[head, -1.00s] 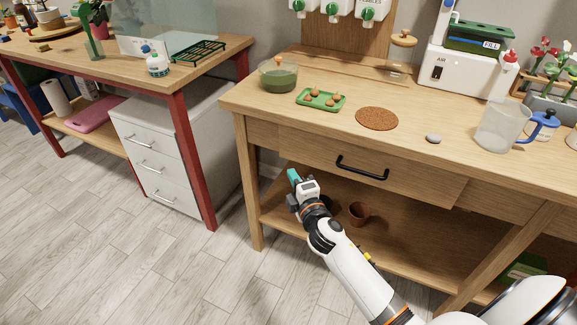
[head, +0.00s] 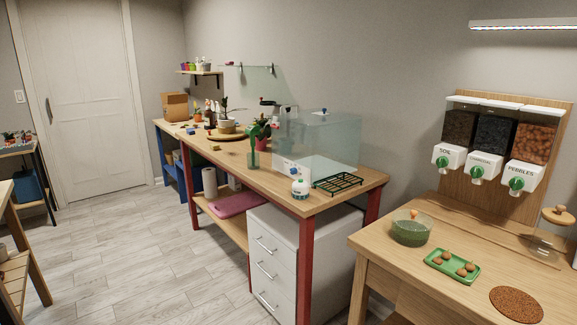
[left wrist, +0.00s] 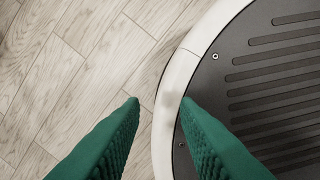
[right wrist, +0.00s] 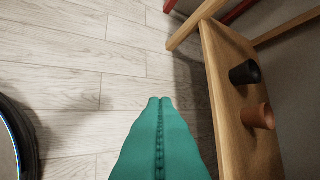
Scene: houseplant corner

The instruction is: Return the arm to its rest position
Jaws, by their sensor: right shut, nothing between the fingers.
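My right gripper (right wrist: 160,101) shows in the right wrist view. Its two teal fingers are pressed together with nothing between them. It points down over the plank floor, left of a low wooden shelf (right wrist: 222,90), and touches nothing that I can see. My left gripper (left wrist: 160,101) shows in the left wrist view with its two green fingers apart and empty. It hangs over the floor and the rim of my round base. Neither arm shows in the head view.
A black pot (right wrist: 245,73) and a terracotta pot (right wrist: 258,116) are on the low shelf. The head view shows a wooden workbench (head: 400,265), a red-legged table (head: 352,190) and a white drawer unit (head: 272,250).

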